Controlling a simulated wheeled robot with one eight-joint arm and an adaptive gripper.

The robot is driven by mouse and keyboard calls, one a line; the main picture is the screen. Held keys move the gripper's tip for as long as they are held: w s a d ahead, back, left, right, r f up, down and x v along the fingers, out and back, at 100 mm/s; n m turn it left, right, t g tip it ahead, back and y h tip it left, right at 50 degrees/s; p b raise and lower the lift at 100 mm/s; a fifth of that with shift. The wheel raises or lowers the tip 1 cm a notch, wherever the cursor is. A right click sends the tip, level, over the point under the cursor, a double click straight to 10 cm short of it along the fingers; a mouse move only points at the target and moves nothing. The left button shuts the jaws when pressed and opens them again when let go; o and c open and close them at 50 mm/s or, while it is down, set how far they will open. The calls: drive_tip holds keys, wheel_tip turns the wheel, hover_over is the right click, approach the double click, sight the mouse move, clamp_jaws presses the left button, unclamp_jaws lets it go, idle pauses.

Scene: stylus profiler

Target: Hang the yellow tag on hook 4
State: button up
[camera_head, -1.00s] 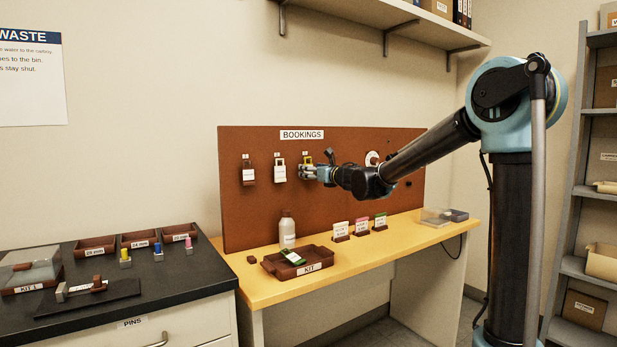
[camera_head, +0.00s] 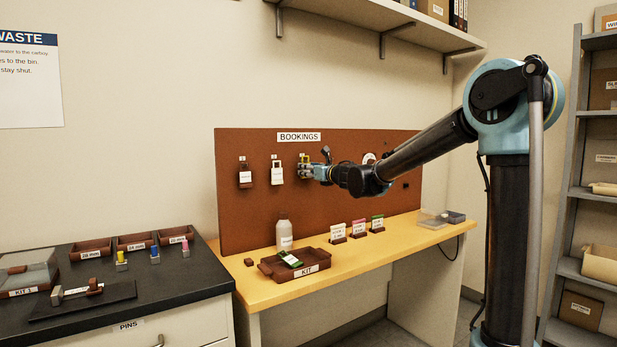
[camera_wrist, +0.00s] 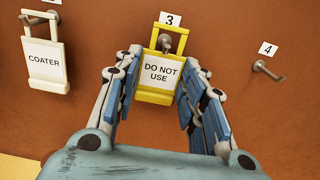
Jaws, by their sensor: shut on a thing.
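The yellow tag (camera_wrist: 160,74), marked "DO NOT USE", is at hook 3 in the wrist view, with the hook (camera_wrist: 168,42) showing within its yellow frame. I cannot tell if its weight rests on the hook. My gripper (camera_wrist: 157,88) is shut on the tag's sides near its lower half. Hook 4 (camera_wrist: 268,69) is bare, to the right under its "4" label. In the head view my gripper (camera_head: 308,173) is at the brown board, and the yellow tag (camera_head: 304,158) shows only in part there.
A white "COATER" tag (camera_wrist: 46,62) hangs left of the gripper. On the BOOKINGS board (camera_head: 245,220) a brown tag (camera_head: 244,175) hangs farther left. Below, the yellow bench holds a bottle (camera_head: 284,235), a kit tray (camera_head: 310,268) and several small card stands.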

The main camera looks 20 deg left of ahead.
drive_tip(key=v, duration=1.8)
drive_tip(key=shift+r, duration=0.15)
clamp_jaws()
drive_tip(key=w+d, duration=0.1)
drive_tip(key=w, duration=1.4)
drive_tip(key=shift+w+f, duration=0.25)
drive_tip(key=shift+f, duration=0.1)
drive_tip(key=shift+d, duration=0.1)
